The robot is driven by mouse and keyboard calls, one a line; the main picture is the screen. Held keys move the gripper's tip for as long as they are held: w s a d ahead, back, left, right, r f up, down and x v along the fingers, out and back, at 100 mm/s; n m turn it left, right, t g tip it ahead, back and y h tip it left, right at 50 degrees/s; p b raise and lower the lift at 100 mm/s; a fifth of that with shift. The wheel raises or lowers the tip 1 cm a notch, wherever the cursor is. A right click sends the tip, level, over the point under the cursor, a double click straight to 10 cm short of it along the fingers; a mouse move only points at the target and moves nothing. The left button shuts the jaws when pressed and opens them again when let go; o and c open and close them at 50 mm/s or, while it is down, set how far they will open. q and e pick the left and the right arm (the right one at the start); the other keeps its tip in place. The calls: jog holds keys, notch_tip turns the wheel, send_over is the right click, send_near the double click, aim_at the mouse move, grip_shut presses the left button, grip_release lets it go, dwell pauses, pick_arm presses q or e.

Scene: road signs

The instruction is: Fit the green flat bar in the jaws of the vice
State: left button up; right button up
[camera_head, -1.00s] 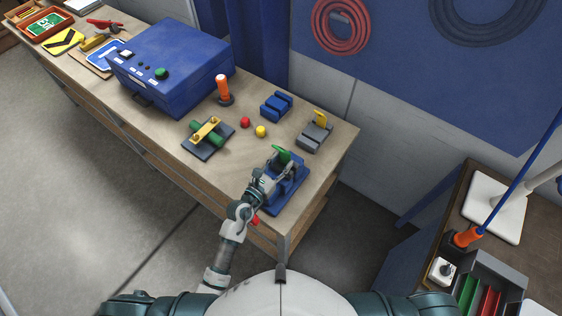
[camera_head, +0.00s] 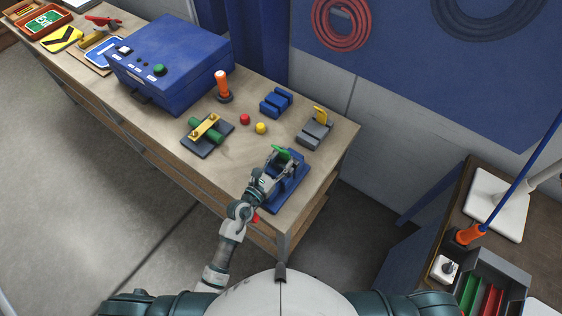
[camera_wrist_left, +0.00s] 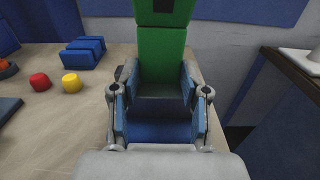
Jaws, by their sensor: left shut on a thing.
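The green flat bar (camera_head: 284,154) is at my left gripper (camera_head: 276,164), near the right end of the bench. In the left wrist view the bar (camera_wrist_left: 160,55) stands up between the two fingers of the left gripper (camera_wrist_left: 160,98), which is shut on it. A dark mark shows at its upper end. A blue fixture (camera_head: 291,190) lies below and beside the gripper; its shape is partly hidden by the arm. A blue vice-like block (camera_head: 276,103) with an open slot stands farther back. A similar grey block (camera_head: 314,136) holds a yellow piece (camera_head: 320,114) upright. My right gripper is out of view.
A red knob (camera_head: 245,119), a yellow knob (camera_head: 261,128) and a dark plate with a green cylinder (camera_head: 198,128) stand left of the gripper. An orange-handled post (camera_head: 222,84) and a large blue box (camera_head: 172,65) are farther left. Bare wood lies between them.

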pick_arm(q)
jog(key=shift+s+f, duration=0.2)
jog(key=shift+f, duration=0.5)
jog(key=o, duration=1.4)
jog(key=shift+a, duration=0.15)
jog(key=shift+c, duration=0.2)
jog(key=shift+a, duration=0.1)
jog(key=shift+r, duration=0.3)
jog(key=r, duration=1)
jog(key=shift+w+r, duration=0.1)
jog(key=shift+w, duration=0.1)
jog(key=shift+r, duration=0.2)
